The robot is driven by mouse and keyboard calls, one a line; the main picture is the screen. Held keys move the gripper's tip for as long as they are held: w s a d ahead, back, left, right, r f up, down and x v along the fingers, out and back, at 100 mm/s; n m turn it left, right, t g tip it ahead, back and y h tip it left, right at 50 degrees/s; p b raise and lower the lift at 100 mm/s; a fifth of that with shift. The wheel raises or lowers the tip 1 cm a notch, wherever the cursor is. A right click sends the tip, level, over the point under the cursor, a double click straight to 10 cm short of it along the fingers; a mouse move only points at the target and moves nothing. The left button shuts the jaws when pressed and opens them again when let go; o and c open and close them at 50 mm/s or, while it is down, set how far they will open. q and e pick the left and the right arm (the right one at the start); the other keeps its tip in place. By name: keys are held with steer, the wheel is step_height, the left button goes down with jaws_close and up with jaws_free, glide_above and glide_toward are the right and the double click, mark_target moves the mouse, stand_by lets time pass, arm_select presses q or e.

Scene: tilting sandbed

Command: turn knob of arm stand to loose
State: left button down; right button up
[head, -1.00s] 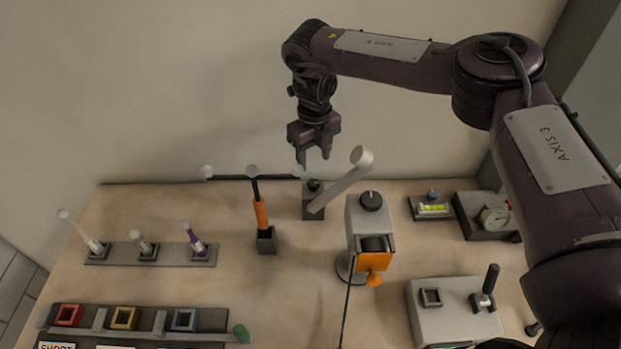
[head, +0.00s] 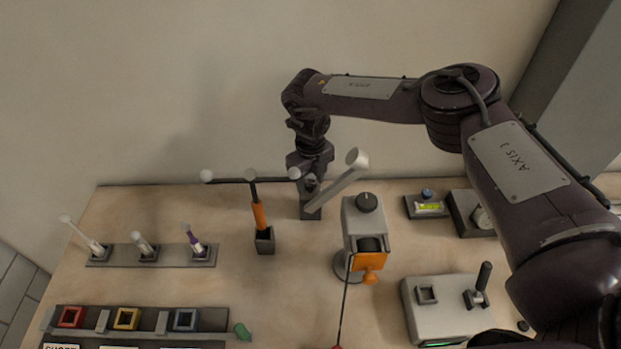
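The arm stand (head: 311,207) is a small dark block at the back of the table. A pale grey arm slants up to the right from it and ends in a whitish disc (head: 357,158). My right gripper (head: 312,177) points down at the top of the stand, where the dark knob (head: 312,184) sits. The fingertips are at the knob, partly hidden behind the pale arm and hard to tell from it. I cannot tell whether they touch or grip the knob. My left gripper is not in view.
A T-shaped stand with an orange sleeve (head: 259,216) is close left of the gripper, its bar end nearly beside it. A grey device with a black knob (head: 366,203) stands to the right. A rack of rods (head: 170,255) is at left. The wall rises behind.

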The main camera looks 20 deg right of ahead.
steer(key=c, duration=0.8)
steer(key=shift+o, duration=0.2)
steer(key=shift+f+n+b, duration=0.1)
steer(key=shift+n+b, duration=0.45)
steer(key=shift+n, duration=0.15)
steer(key=n+b, duration=0.1)
steer(key=n, duration=0.1)
steer(key=shift+w+n, duration=0.1)
steer(key=shift+n, duration=0.2)
steer(key=n+b, duration=0.1)
steer(key=n, duration=0.3)
steer(key=shift+b, duration=0.4)
steer(key=n, duration=0.5)
steer(key=shift+n+b, duration=0.35)
steer(key=shift+n, duration=0.05)
steer(key=n, duration=0.6)
